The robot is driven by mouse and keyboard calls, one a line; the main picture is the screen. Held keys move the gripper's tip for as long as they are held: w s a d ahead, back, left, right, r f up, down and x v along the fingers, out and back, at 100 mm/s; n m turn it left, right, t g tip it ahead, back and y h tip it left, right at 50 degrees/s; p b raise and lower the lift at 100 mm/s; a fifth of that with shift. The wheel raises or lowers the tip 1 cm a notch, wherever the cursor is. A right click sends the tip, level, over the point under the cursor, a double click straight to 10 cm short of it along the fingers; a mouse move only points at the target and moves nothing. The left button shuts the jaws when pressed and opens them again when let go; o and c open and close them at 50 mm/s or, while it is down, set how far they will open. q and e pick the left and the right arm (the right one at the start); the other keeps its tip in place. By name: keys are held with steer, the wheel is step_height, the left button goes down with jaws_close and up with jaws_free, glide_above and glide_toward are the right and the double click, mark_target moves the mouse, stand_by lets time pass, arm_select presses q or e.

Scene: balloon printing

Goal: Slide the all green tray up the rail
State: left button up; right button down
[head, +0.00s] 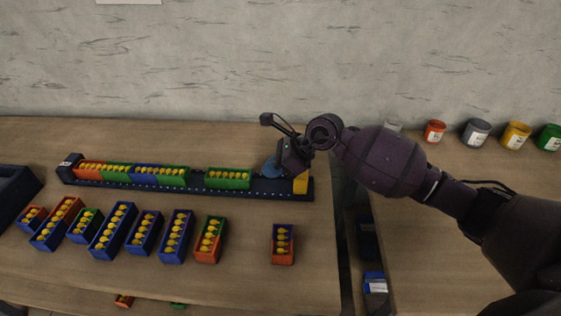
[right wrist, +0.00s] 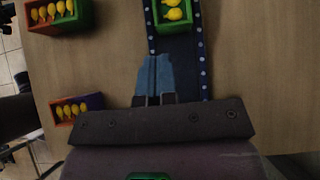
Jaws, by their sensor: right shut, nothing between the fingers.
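The all green tray (head: 229,178) holds yellow balloon-shaped pieces and sits in the dark blue rail (head: 215,191), right of the other trays on it with a gap between. In the right wrist view the green tray (right wrist: 173,14) shows at the top, inside the rail (right wrist: 184,48). My right gripper (head: 271,167) is at the rail's right part, right of the green tray and apart from it. In the right wrist view its blue fingers (right wrist: 155,75) are shut and empty, over the rail bed; whether they touch it I cannot tell. My left gripper is not in view.
An orange-and-green tray (head: 103,172) and a blue-and-green tray (head: 158,175) sit farther left in the rail. Several loose trays stand in front, including a blue-and-orange one (head: 283,245). A yellow block (head: 301,182) is at the rail's right end. Paint pots (head: 476,132) stand at right.

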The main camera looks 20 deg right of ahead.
mark_target(232, 179)
steer(key=x, duration=0.3)
steer(key=shift+w+a+f, duration=0.1)
steer(key=shift+a+f, duration=0.15)
steer(key=shift+f, duration=0.05)
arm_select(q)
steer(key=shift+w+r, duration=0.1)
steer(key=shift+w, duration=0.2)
arm_select(e)
steer(key=shift+w+a+f, duration=0.15)
steer(key=shift+a+f, duration=0.2)
steer(key=shift+a, duration=0.1)
steer(key=a, duration=0.1)
steer(key=w+a, duration=0.1)
steer(key=a, duration=0.1)
steer(key=w+a, duration=0.1)
steer(key=a, duration=0.1)
steer(key=shift+w+a+b, duration=0.1)
steer(key=shift+b, duration=0.25)
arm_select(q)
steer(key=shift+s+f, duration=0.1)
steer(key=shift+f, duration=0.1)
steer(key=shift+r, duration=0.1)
